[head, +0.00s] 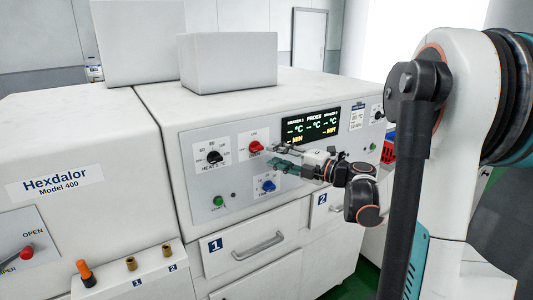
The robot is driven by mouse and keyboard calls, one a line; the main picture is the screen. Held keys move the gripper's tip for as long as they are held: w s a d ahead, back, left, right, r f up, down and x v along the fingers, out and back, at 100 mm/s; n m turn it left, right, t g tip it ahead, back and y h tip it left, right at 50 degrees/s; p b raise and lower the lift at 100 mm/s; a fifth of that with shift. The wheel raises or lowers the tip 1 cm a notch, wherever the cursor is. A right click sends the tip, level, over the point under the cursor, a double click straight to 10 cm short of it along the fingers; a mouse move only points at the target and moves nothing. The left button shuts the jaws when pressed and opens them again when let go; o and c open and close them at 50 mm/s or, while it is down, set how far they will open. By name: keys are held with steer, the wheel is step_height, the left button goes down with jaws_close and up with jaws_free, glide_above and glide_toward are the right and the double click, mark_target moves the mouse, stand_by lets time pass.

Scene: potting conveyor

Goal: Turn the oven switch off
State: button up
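The oven switch (256,147) is a red knob on a white label plate on the grey front panel, with small lettering above it and "OVEN" below. Its exact turn position is too small to read. My gripper (273,158) is just to the right of and slightly below the red knob, with its fingers pointing left toward the panel. The two fingers are apart, with a gap between them, and nothing shows between them. I cannot tell whether a fingertip touches the knob.
A black knob (214,157) is left of the switch and a blue knob (268,186) is below it. A green button (218,201) is at lower left. A dark display (310,127) is above my gripper. Drawers with a handle (258,246) are below.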

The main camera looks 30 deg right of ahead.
steer(key=v, duration=0.6)
stand_by(0.4)
